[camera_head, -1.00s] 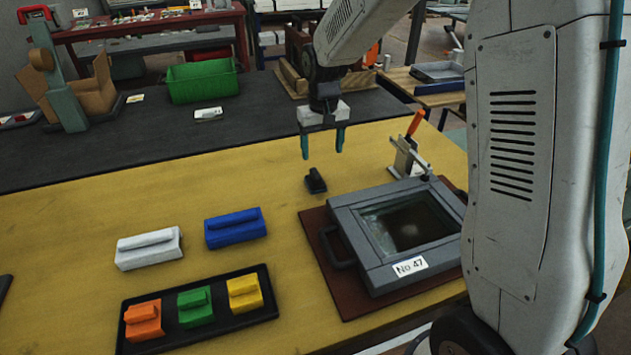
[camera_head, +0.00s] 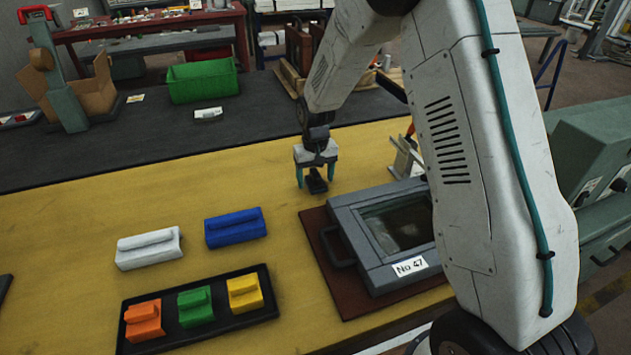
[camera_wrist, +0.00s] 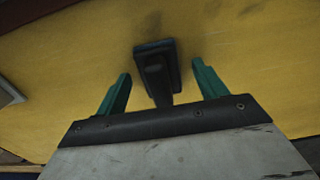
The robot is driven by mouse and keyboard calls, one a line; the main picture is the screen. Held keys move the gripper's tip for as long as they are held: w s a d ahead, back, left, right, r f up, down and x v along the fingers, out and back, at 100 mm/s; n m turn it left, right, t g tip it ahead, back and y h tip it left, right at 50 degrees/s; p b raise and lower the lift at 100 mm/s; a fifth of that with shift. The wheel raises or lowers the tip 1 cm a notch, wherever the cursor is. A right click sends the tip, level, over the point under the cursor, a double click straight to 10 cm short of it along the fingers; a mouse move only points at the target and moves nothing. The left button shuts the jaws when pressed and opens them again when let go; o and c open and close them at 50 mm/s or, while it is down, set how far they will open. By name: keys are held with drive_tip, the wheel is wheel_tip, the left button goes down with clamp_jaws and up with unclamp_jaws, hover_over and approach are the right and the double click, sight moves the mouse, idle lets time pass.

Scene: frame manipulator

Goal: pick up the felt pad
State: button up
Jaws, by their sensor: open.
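The felt pad appears to be the small black block with a raised grip (camera_head: 317,184), lying on the yellow tabletop behind the grey framed box. My gripper (camera_head: 315,176) is open just above it, pointing down, with its teal fingers to either side. In the wrist view the black block (camera_wrist: 157,72) lies between and slightly beyond the open fingertips (camera_wrist: 161,82). The fingers do not touch it there. Part of the block is hidden by the gripper in the head view.
The grey framed box marked "No 47" (camera_head: 375,275) sits on a brown board (camera_head: 312,230) close by. An orange-handled tool stand (camera_head: 405,157) is to the right. White (camera_head: 148,250) and blue (camera_head: 235,228) blocks and a black tray (camera_head: 190,340) of coloured blocks lie front left.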

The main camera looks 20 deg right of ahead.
sight(316, 173)
drive_tip(key=c, duration=1.2)
drive_tip(key=shift+o, duration=0.2)
wheel_tip(316, 173, up, 10)
drive_tip(key=shift+r, duration=0.1)
drive_tip(key=o, duration=0.5)
drive_tip(key=shift+c, duration=1.5)
drive_tip(key=shift+s, duration=0.1)
